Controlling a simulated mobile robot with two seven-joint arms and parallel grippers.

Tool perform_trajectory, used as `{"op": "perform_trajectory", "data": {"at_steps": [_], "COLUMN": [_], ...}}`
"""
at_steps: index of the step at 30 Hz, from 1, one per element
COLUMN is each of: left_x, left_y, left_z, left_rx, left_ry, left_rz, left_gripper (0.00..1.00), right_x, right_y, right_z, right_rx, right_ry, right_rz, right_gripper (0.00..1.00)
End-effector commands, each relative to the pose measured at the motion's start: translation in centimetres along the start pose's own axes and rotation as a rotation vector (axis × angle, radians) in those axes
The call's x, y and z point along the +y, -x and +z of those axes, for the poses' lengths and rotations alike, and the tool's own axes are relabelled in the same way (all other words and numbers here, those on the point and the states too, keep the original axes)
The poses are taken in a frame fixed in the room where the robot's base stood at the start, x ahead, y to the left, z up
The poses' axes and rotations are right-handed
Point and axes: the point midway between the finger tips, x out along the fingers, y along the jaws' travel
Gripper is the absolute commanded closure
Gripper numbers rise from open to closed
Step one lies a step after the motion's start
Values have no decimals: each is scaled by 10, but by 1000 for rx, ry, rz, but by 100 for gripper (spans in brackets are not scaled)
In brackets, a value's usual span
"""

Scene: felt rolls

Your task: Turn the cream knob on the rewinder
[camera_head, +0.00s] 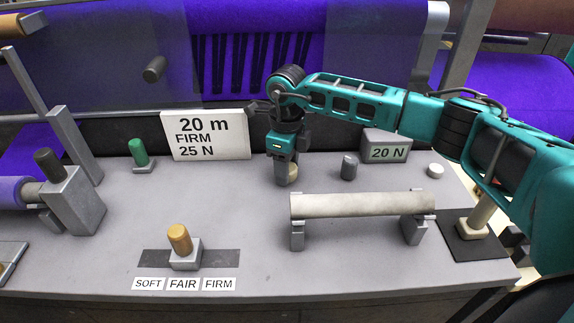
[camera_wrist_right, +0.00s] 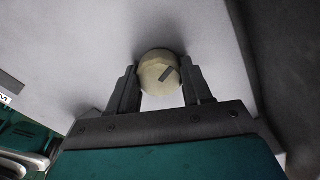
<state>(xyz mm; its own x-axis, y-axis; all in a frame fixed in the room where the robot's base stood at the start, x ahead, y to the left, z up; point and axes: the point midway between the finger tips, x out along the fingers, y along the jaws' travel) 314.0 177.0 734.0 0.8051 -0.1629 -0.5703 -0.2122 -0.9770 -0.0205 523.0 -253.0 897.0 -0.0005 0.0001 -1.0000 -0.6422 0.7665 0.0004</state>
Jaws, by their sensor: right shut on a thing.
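The cream knob (camera_wrist_right: 158,73) sits between the two fingers of my right gripper (camera_wrist_right: 160,88) in the right wrist view. A white sign (camera_head: 206,135) reads "20 m, FIRM, 25 N". My left gripper is not in view.
A pale roll (camera_head: 362,204) lies across two grey supports in front of the right arm. A dark grey peg (camera_head: 349,167) and a white button (camera_head: 435,171) stand to the right. An orange-tan lever (camera_head: 179,239) stands behind SOFT, FAIR and FIRM labels. A green knob (camera_head: 138,152) is at left.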

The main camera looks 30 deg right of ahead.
Motion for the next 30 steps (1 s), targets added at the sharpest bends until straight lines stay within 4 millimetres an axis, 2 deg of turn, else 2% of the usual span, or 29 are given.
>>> {"op": "perform_trajectory", "data": {"at_steps": [3, 4, 11, 21, 26, 30], "left_x": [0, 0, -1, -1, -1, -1], "left_y": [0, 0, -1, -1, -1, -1], "left_z": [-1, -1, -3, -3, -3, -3], "left_rx": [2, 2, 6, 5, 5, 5], "left_ry": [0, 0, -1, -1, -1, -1], "left_rz": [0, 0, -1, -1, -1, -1], "left_gripper": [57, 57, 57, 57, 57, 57], "right_x": [0, 0, 0, 0, -1, -1], "right_y": [1, 1, 0, 6, 32, 64], "right_z": [1, 1, 0, 1, 1, 1], "right_rx": [-3, -3, -2, -3, -5, -5], "right_ry": [-1, -1, -1, -2, -2, -2], "right_rz": [-1, -2, -1, -1, -3, -4], "right_gripper": [81, 48, 26, 25, 25, 25]}}
